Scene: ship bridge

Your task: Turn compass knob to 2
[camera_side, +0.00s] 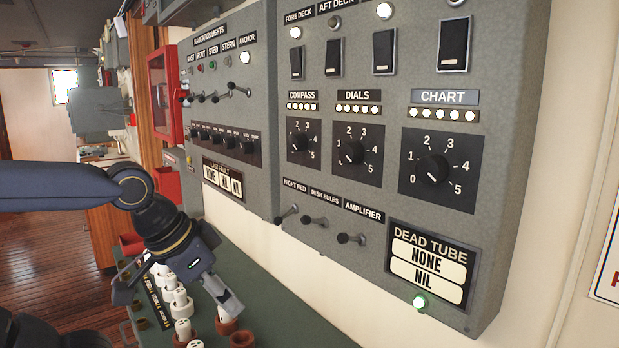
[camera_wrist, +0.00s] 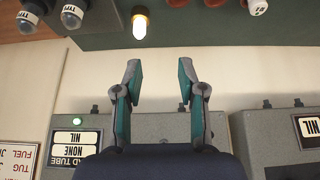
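The compass knob (camera_side: 299,142) is a small black knob on a square black dial numbered 0 to 5, under the COMPASS label on the right grey panel. Its pale mark seems to point down and left, near 0; it is too small to be certain. My gripper (camera_side: 178,297) is low and left of the panel, pointing down above the green bench, well apart from the knob. Its two fingers are spread with nothing between them. The wrist view also shows the open fingers (camera_wrist: 160,75). The compass knob is not visible in the wrist view.
The similar dials knob (camera_side: 354,152) and chart knob (camera_side: 433,168) sit to the right. Toggle switches (camera_side: 315,221) stick out below the dials. White tubes (camera_side: 181,302) stand in the bench under my gripper. A green lamp (camera_side: 420,302) glows at the panel's bottom.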

